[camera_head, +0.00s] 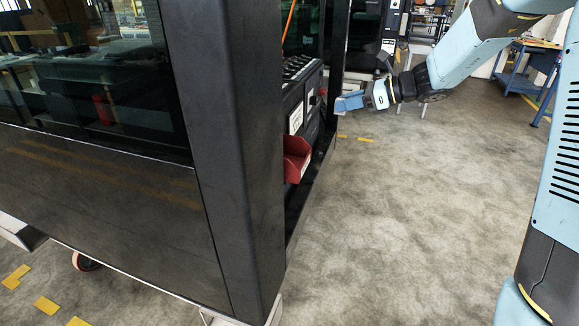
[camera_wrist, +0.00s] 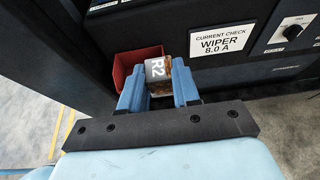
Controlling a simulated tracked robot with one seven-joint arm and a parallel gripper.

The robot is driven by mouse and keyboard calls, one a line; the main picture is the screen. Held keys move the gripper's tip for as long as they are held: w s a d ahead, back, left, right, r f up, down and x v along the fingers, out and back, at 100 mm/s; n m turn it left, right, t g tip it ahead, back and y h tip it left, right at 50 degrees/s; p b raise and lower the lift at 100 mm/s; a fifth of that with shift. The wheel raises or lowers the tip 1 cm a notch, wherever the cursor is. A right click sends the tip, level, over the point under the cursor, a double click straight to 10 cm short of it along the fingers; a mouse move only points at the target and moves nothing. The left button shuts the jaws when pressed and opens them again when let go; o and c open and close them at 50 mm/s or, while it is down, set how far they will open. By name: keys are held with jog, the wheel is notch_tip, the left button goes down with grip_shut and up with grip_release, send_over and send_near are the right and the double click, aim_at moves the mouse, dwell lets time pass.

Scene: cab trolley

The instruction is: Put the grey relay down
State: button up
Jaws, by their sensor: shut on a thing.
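In the wrist view my gripper (camera_wrist: 158,84) is shut on a small block, the relay (camera_wrist: 157,69). The relay has a grey face marked "R2" and a brownish, worn side. It sits between the two blue fingers. A red open bin (camera_wrist: 123,69) lies behind it in that view, partly hidden by the fingers and relay. In the head view my gripper (camera_head: 352,102) is beside the cab's open side, to the right of the red bin (camera_head: 296,160). I cannot make out the relay there.
A dark panel with a "CURRENT CHECK WIPER 8.0 A" label (camera_wrist: 222,43) and a black knob (camera_wrist: 292,31) stands beside the bin. The cab's thick dark post (camera_head: 225,150) borders the opening. A blue workbench (camera_head: 530,75) is at the back right. The floor to the right is clear.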

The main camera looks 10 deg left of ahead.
jog(key=shift+s+a+f, duration=0.95)
jog(key=shift+a+f, duration=0.7)
jog(key=shift+a, duration=0.45)
jog(key=shift+s+a+f, duration=0.9)
jog(key=shift+a+f, duration=0.7)
jog(key=shift+a, duration=0.55)
jog(key=shift+s+a+f, duration=0.95)
jog(key=shift+a+f, duration=0.7)
jog(key=shift+a, duration=0.45)
jog(key=shift+f, duration=1.6)
jog(key=shift+f, duration=0.6)
jog(key=o, duration=1)
jog(key=shift+o, duration=0.2)
